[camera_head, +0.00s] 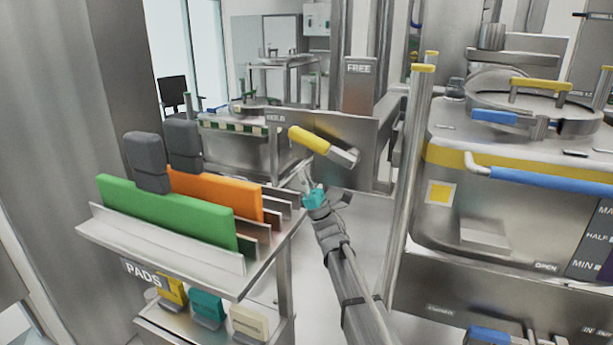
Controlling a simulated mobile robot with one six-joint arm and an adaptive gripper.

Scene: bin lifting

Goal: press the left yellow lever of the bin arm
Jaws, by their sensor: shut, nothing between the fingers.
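A yellow lever (309,140) with a metal end sticks out from a flat steel plate of the bin arm (357,132), near the middle of the view. It points up and to the left. My gripper (306,178), with teal parts at its base, is just below and slightly left of the lever's metal end. It is shut and empty. It looks apart from the lever, but the depth between them is hard to judge. No second lever on the plate can be made out.
At left stands a steel rack (150,245) holding a green pad (165,212) and an orange pad (225,192) with grey handles. At right is a large steel machine (470,215) with a blue handle bar (550,180). A narrow stretch of floor lies between them.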

